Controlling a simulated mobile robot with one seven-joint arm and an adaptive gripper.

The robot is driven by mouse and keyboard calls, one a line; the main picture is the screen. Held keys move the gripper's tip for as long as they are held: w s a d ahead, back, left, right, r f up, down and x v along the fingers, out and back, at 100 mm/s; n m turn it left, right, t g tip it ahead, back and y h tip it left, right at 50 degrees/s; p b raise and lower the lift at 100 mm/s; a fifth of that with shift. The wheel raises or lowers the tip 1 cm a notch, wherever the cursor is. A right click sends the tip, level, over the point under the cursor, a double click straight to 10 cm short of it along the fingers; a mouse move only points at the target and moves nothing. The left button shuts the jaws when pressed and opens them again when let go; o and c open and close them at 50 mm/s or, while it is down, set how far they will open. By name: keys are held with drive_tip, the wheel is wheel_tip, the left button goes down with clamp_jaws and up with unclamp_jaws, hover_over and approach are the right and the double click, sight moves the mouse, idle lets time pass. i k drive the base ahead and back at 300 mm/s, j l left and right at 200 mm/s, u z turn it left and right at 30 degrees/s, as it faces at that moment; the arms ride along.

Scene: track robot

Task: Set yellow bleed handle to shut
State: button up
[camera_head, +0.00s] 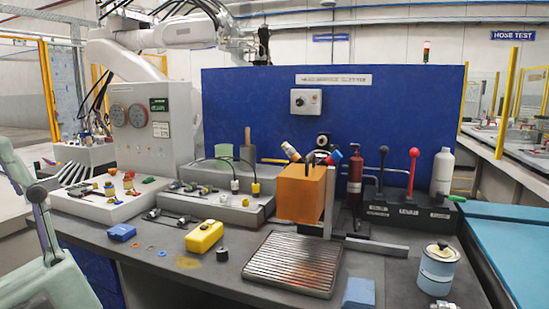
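A light grey sloped block (105,207) at the left of the bench carries several small coloured fittings. A yellow-ended plug (255,188) stands on the grey console (225,208) to the right. A yellow box (204,236) with a dark cap lies in front of it. My gripper is not seen in this view.
A gauge panel (150,135) stands behind the fittings. An orange block (300,193), a ribbed metal tray (293,264), a red extinguisher (355,175), upright levers (413,170) and a paint can (438,269) occupy the right. A blue block (122,232) lies at the front left.

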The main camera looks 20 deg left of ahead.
sight(286, 162)
drive_tip(key=i+j+u, duration=0.2)
drive_tip(key=i, duration=0.25)
drive_tip(key=i+j+u, duration=0.25)
drive_tip(key=i, duration=0.15)
drive_tip(key=k+l+z, duration=0.1)
drive_tip(key=z, duration=0.2)
drive_tip(key=k+l+z, duration=0.15)
drive_tip(key=k+z, duration=0.15)
drive_tip(key=i+j, duration=0.1)
drive_tip(key=i, duration=0.85)
